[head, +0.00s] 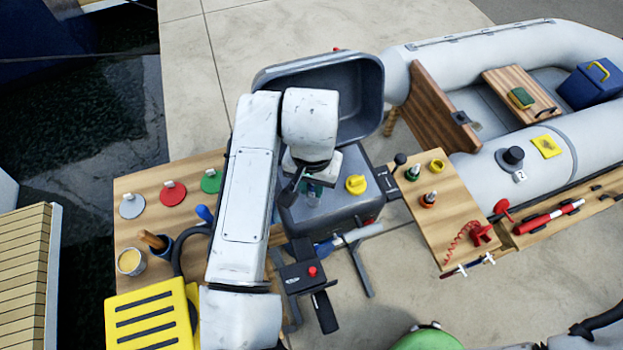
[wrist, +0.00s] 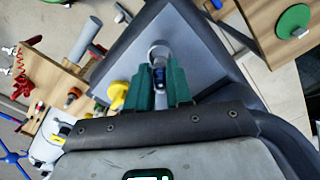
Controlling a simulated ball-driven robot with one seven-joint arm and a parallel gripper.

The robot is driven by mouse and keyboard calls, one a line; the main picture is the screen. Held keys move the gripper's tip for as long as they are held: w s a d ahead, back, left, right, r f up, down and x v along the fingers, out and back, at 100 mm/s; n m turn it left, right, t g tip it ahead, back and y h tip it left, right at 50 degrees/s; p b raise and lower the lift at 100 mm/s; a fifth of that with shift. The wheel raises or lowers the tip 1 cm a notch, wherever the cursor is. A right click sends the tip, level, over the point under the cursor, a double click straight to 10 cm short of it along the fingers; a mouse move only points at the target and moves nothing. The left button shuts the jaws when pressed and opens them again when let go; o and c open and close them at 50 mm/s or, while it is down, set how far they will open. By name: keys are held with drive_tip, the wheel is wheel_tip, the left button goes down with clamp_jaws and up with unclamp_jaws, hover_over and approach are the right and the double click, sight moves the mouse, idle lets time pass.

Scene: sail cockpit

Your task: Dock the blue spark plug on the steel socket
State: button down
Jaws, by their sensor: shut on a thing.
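My gripper (wrist: 160,88) has green fingers and is shut on the blue spark plug (wrist: 158,74), which shows as a small dark blue piece between them in the wrist view. Just beyond the fingertips, a round grey metal piece (wrist: 158,50), likely the steel socket, stands on the grey engine block. It lines up with the plug; I cannot tell whether they touch. In the head view my gripper (head: 312,186) is over the engine top, and my wrist hides most of the plug and socket.
A yellow knob (head: 356,184) sits close right of my gripper. The open engine cowl (head: 345,90) rises behind. A wooden board (head: 445,225) at right bears green and orange plugs.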

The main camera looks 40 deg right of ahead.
sight(312, 187)
drive_tip(key=shift+f+b, duration=0.35)
drive_tip(key=shift+f, duration=0.45)
drive_tip(key=shift+f+b, duration=0.3)
drive_tip(key=shift+f, duration=0.25)
idle(1.1)
drive_tip(key=c, duration=1.3)
unclamp_jaws()
drive_tip(key=shift+r+p, duration=2.15)
drive_tip(key=shift+r, duration=3.35)
